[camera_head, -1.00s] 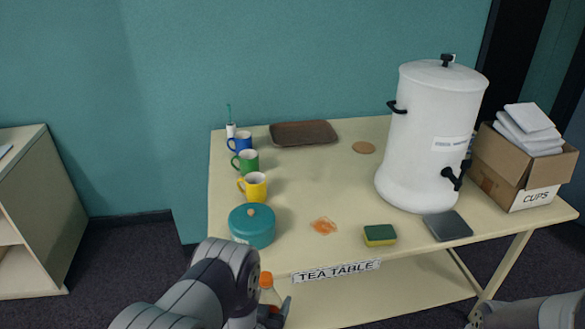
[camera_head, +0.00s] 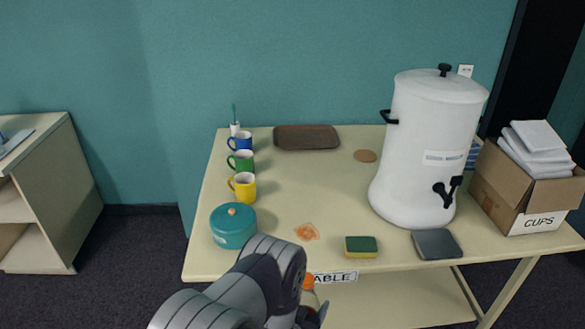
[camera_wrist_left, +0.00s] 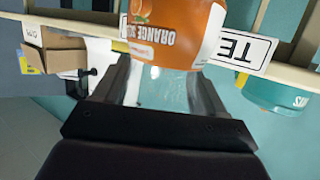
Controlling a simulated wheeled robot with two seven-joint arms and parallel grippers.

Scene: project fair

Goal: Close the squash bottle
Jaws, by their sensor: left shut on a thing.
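In the head view my left arm hides much of the bottle and gripper. My right gripper is out of view.
The tea table (camera_head: 300,190) carries a teal pot (camera_head: 232,228), a yellow mug (camera_head: 243,187) among other mugs, a brown tray (camera_head: 306,137), a sponge (camera_head: 361,247), a white urn (camera_head: 425,150) and a cups box (camera_head: 525,195).

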